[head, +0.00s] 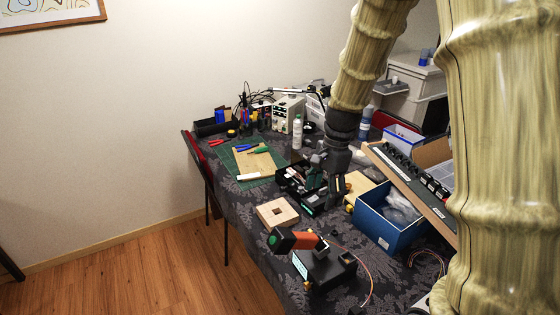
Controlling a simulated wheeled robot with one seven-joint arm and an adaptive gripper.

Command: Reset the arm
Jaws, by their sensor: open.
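My gripper (333,190) hangs from my arm, which reaches down from the top of the head view over the middle of the table. The jaws point down and stand open. They are close to a black open box with small parts (291,180); whether they touch it I cannot tell. Nothing shows clearly between the fingers, and the far finger is partly hidden. My arm's large pale links cover the right side of the view and hide part of the table there.
The patterned table (240,203) is crowded. Around my gripper are a wooden block (277,212), a blue box (385,228), a tilted panel (418,190) and an orange-handled tool (295,241). A green mat (237,167) lies left. Free floor (130,270) is at lower left.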

